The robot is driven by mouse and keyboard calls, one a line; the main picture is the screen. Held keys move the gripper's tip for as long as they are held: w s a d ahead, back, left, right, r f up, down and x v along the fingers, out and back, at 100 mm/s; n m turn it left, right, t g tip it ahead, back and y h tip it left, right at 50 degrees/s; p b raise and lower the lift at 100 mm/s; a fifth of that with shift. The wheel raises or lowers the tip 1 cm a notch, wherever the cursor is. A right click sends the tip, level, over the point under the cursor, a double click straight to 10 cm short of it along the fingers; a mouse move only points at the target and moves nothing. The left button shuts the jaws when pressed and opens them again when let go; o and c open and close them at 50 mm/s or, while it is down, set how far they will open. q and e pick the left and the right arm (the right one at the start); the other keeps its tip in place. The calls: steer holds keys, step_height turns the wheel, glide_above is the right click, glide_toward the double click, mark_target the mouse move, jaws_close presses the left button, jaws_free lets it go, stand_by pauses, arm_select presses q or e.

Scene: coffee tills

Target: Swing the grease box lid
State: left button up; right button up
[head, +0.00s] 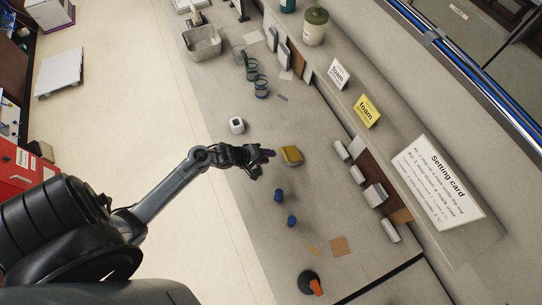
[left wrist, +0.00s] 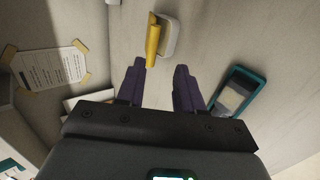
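The grease box (head: 291,156) shows in the head view as a small box with a yellow lid on the counter, just right of my left gripper. In the left wrist view the box has a pale base (left wrist: 170,40), and the yellow lid (left wrist: 153,36) shows as a narrow strip along its left side. I cannot tell how far the lid stands open. My left gripper (head: 266,156) points at the box. Its two purple fingers (left wrist: 160,66) are apart with nothing between them, the fingertips just short of the lid. My right gripper is not in view.
Two blue knobs (head: 279,195) stand on the counter (head: 232,190) below the box. Grey blocks (head: 375,195) line the ledge on the right. In the left wrist view a teal-framed device (left wrist: 235,92) lies right of the fingers.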

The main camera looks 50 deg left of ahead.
mark_target(283, 154)
arm_select(q)
steer(key=b+x, duration=0.2)
steer(key=x, duration=0.1)
steer(key=b+x, duration=0.2)
steer(key=x, duration=0.1)
steer(key=b+x, duration=0.2)
steer(key=b, duration=0.1)
steer(key=shift+w, duration=0.55)
steer(key=shift+r+p, duration=0.3)
steer(key=shift+r, duration=0.1)
steer(key=shift+c, duration=1)
steer(key=shift+s, duration=0.1)
jaws_close()
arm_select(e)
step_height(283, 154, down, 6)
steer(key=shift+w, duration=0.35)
